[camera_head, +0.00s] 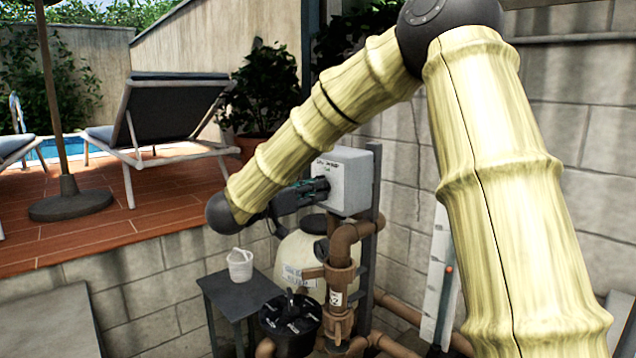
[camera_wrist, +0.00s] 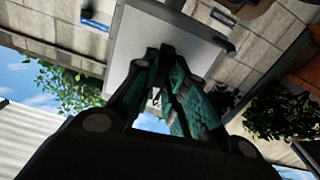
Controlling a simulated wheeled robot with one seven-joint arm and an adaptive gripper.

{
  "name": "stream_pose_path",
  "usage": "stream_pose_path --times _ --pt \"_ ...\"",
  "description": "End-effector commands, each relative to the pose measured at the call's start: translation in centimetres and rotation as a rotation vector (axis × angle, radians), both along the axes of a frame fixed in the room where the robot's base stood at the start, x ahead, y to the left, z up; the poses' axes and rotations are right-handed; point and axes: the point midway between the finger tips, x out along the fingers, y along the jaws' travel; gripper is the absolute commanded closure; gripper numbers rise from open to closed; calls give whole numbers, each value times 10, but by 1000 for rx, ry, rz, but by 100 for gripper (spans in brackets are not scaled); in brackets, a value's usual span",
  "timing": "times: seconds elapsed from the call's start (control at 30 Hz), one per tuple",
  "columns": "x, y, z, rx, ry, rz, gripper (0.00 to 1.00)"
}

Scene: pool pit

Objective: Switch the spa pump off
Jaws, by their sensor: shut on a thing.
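A light grey switch box (camera_head: 350,176) with dark lettering on its upper front is mounted on a dark post, above the brown pipes. The lettering is too small to read surely. My gripper (camera_head: 322,186) reaches the front of the box from the left, its fingertips at the box face. In the wrist view the box (camera_wrist: 135,35) fills the upper middle, and my gripper's fingers (camera_wrist: 168,58) come together in front of it. The fingers are shut on the switch handle, which they mostly hide, so its position cannot be read.
Brown pipes (camera_head: 340,252), a cream tank (camera_head: 292,248) and a black-lidded pump pot (camera_head: 290,318) stand below the box. A block wall (camera_head: 410,190) is behind; a lounger (camera_head: 170,108) stands on the raised deck.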

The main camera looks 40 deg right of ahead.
Motion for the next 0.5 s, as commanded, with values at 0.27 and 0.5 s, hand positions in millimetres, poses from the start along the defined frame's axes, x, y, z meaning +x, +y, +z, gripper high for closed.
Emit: stream_pose_path --times 0.27,0.5 --pt "0 0 4 -9 110 0 100" --pt "0 1 4 -16 202 0 100"
